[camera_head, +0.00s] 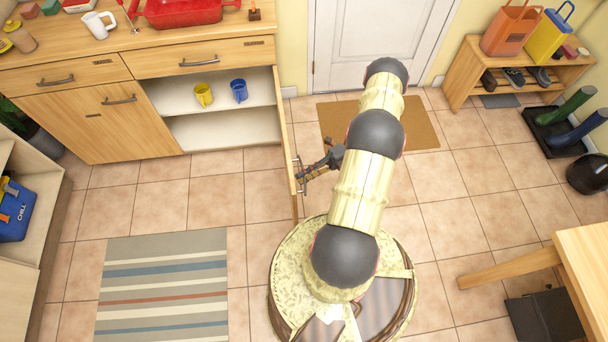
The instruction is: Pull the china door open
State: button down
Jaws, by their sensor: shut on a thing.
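The china door (287,150) is the right-hand cupboard door under the wooden counter. It stands swung wide out from the cabinet and is seen nearly edge-on. Its metal handle (299,173) is on the side facing my arm. My gripper (308,174) is at the door's outer end and shut on the handle. My arm partly covers the view near it. In the open cupboard (221,133), a yellow mug (204,95) and a blue mug (239,90) stand on the upper shelf.
The left cupboard door (115,125) and both drawers are shut. A striped rug (163,290) lies on the tiled floor in front. A brown mat (421,125) lies by the white door. A wooden table (585,255) stands at the lower right.

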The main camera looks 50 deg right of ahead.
jog(key=shift+w+d, duration=0.1)
jog(key=c, duration=2.1)
grip_release()
jog(key=v, duration=1.2)
